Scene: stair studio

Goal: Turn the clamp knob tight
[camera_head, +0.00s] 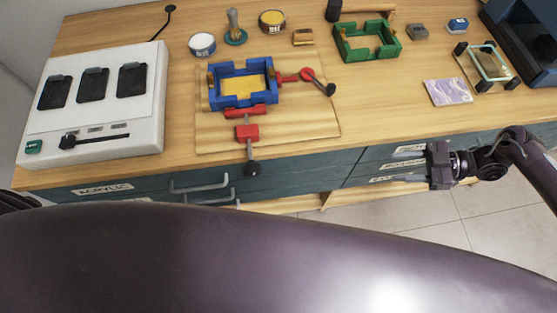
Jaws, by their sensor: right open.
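A blue frame (243,97) with a yellow inside sits on a wooden board (215,139) on the bench. A red clamp (247,132) at the frame's front side has a dark knob (252,168) that sticks out past the bench's front edge. A second red clamp (289,77) at the frame's right side ends in a dark knob (331,89). I cannot tell how tight either is. My right gripper (412,176) is open and empty, in front of the drawers, well right of both knobs. My left gripper is out of view.
A white panel with three dark switches (92,85) stands at the left. Drawer handles (198,184) project below the front edge.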

